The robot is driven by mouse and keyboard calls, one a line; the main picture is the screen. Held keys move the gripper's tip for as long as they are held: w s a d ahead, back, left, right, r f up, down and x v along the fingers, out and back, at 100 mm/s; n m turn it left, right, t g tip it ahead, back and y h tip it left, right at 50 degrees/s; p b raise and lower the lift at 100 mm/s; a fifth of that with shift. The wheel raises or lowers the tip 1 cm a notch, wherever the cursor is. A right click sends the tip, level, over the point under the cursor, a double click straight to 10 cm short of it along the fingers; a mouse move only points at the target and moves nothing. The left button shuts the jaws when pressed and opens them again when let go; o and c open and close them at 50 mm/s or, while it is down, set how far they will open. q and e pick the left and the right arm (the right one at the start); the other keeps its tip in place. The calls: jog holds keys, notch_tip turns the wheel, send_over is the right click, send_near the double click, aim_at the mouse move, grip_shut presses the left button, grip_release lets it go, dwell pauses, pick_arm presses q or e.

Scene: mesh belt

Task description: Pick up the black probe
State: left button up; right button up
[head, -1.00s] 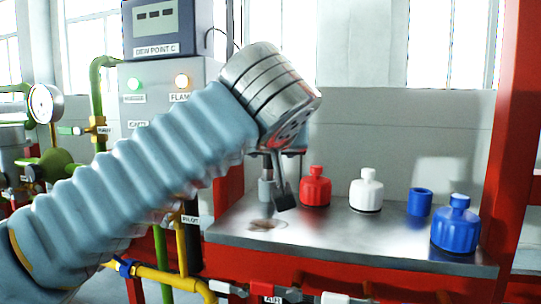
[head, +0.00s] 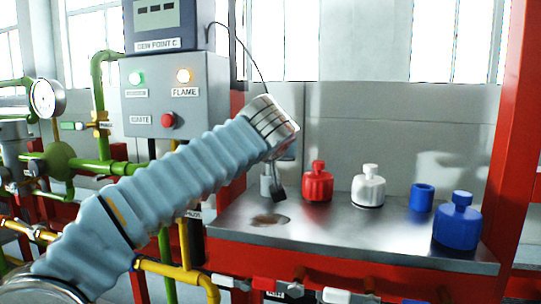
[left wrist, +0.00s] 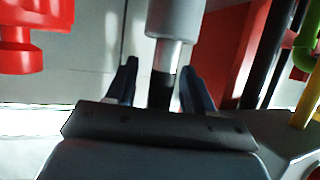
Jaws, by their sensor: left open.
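The black probe (left wrist: 163,88) shows in the left wrist view as a short dark shaft joined to a grey cylinder (left wrist: 175,20). In that view my left gripper (left wrist: 158,85) is open, with one dark finger on each side of the probe and gaps visible. I cannot tell how deep the probe sits between the fingers. In the head view a dark finger of my left gripper (head: 278,191) shows just right of the grey cylinder (head: 265,184) on the metal bench. My arm hides the probe there. My right gripper is out of view.
On the steel bench (head: 345,232) stand a red bottle (head: 317,186), a white bottle (head: 368,190), a blue cup (head: 422,198) and a blue bottle (head: 457,224). A control box (head: 178,98) stands behind my arm, with a black cable running down. Pipes lie left.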

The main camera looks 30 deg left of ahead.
pick_arm(q)
grip_shut()
dwell(0.4)
